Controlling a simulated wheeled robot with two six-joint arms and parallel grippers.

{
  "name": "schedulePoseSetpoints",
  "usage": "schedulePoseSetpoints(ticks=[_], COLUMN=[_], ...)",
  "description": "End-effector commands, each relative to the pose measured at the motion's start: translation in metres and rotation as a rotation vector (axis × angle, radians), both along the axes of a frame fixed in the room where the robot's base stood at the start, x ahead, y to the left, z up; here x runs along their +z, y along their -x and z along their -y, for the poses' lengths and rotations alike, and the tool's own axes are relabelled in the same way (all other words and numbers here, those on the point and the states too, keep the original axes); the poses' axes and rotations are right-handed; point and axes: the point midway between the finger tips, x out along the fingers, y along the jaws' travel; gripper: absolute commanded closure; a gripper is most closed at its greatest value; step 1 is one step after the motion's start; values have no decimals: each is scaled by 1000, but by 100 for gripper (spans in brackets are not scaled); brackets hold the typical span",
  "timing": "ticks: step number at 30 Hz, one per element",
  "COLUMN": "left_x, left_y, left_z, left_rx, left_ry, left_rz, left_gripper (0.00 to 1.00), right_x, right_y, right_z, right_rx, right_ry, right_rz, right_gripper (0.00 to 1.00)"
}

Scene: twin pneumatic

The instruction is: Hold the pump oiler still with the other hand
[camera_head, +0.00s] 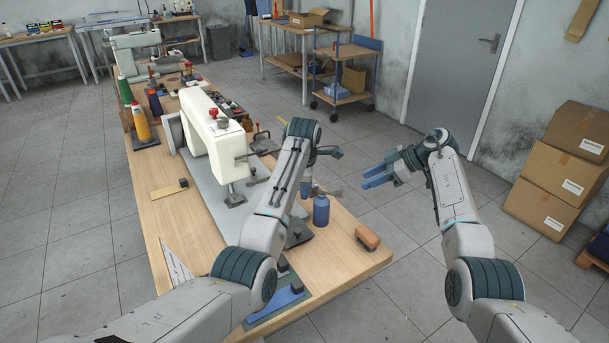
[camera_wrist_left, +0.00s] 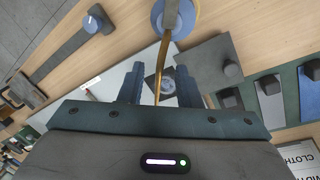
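The pump oiler (camera_head: 321,210) is a blue bottle with a grey top and lever. It stands upright on the bench near its front right edge. In the left wrist view its blue body (camera_wrist_left: 158,22) is at the top, with a thin brass spout running down the picture between my fingers. My left gripper (camera_wrist_left: 159,88) is open and points down, close beside the oiler; the fingers do not appear closed on the spout. In the head view it is partly hidden by my arm. My right gripper (camera_head: 375,177) is empty, its blue fingers apart, off the bench's right side.
A white sewing machine (camera_head: 208,125) stands on the wooden bench (camera_head: 185,213), left of my left arm. A brown block (camera_head: 368,237) lies at the bench's right corner. Thread cones (camera_head: 140,122) stand at the left edge. Cardboard boxes (camera_head: 545,205) are stacked at the right. Floor around my right gripper is clear.

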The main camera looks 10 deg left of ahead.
Motion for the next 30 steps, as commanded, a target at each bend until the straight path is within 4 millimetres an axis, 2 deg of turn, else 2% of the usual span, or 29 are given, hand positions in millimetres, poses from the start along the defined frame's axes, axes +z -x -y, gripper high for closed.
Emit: schedulePoseSetpoints(ticks=[3, 7, 19, 24, 30], left_x=[-18, -31, -37, -37, -37], left_y=[-3, -6, -7, -7, -7], left_z=[-1, -1, -1, -1, -1], left_rx=[-1, -1, -1, -1, -1], left_ry=[0, 0, 1, 1, 1], left_rz=[-2, -1, 1, 1, 1], left_gripper=[70, 70, 70, 100, 100], right_x=[0, 0, 0, 0, 0], right_y=[0, 0, 0, 0, 0], right_z=[0, 0, 0, 0, 0], right_rx=[0, 0, 0, 0, 0], right_ry=[0, 0, 0, 0, 0], right_rz=[0, 0, 0, 0, 0], right_gripper=[64, 64, 64, 64, 64])
